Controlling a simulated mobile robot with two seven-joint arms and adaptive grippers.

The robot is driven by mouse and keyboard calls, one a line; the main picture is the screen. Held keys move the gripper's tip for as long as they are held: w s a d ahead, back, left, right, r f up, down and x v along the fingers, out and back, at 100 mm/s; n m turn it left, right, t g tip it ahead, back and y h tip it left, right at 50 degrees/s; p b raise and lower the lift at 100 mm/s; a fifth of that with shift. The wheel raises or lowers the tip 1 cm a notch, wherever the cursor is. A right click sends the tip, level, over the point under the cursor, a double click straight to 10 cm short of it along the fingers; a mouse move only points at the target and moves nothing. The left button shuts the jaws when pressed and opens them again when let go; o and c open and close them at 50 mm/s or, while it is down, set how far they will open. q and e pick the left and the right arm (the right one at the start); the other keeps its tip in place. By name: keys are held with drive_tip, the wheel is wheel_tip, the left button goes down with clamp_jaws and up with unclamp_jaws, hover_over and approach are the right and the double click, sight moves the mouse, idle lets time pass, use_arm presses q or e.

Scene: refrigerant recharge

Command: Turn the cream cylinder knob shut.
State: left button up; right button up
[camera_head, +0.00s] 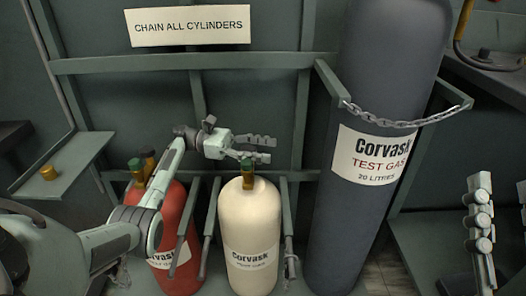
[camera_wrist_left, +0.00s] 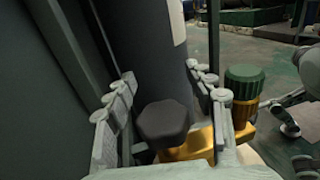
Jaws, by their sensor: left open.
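The cream cylinder (camera_head: 252,238) stands upright in the rack, with a brass valve on top. The valve carries a green ribbed part (camera_head: 247,164), also seen in the left wrist view (camera_wrist_left: 245,82), and a dark faceted knob (camera_wrist_left: 165,120). My left gripper (camera_head: 267,150) is open at the cylinder's top, its fingers pointing right in the head view. In the left wrist view its fingers (camera_wrist_left: 162,78) lie on either side of the dark knob; contact cannot be told. The green part is outside the fingers. My right gripper (camera_head: 501,186) shows at the right edge, apparently open and empty.
A red cylinder (camera_head: 180,235) stands left of the cream one, partly behind my left arm. A tall grey chained cylinder (camera_head: 345,215) stands close on the right. Rack bars (camera_head: 287,215) flank the cream cylinder. A small shelf (camera_head: 75,165) is at left.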

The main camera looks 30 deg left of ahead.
use_arm(q)
wheel_tip(320, 180, up, 9)
drive_tip(key=shift+r, duration=0.2)
drive_tip(key=shift+o, duration=0.4)
